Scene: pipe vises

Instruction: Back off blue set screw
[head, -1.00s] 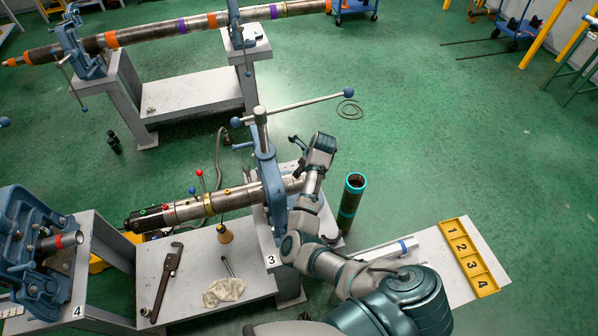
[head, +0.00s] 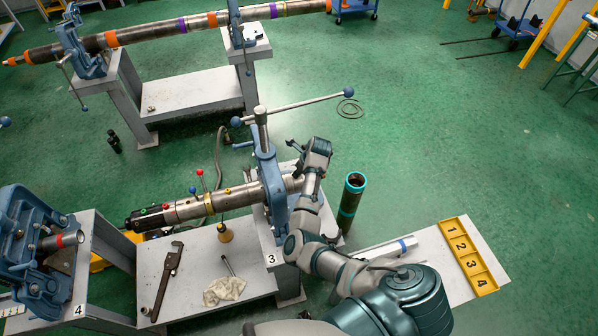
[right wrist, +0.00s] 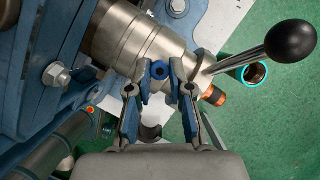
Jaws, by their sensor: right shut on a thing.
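The blue set screw (right wrist: 160,70) shows as a small blue ring with a dark centre, beside the steel tool body (right wrist: 130,42) in the right wrist view. My right gripper (right wrist: 161,74) is over it, with one fingertip on each side, shut on the screw. The screw's lower part is hidden. In the head view, the tool (head: 205,205) lies through the blue pipe vise (head: 268,180) on bench 3. My right wrist (head: 317,152) is at the tool's right end, and the screw cannot be made out there. My left gripper is not in view.
A lever with a black ball knob (right wrist: 290,40) sticks out right of my right fingers. The vise's long handle (head: 300,106) crosses above. A dark upright tube (head: 351,200) stands right of my arm. A wrench (head: 168,280) and a cloth (head: 224,291) lie on the bench.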

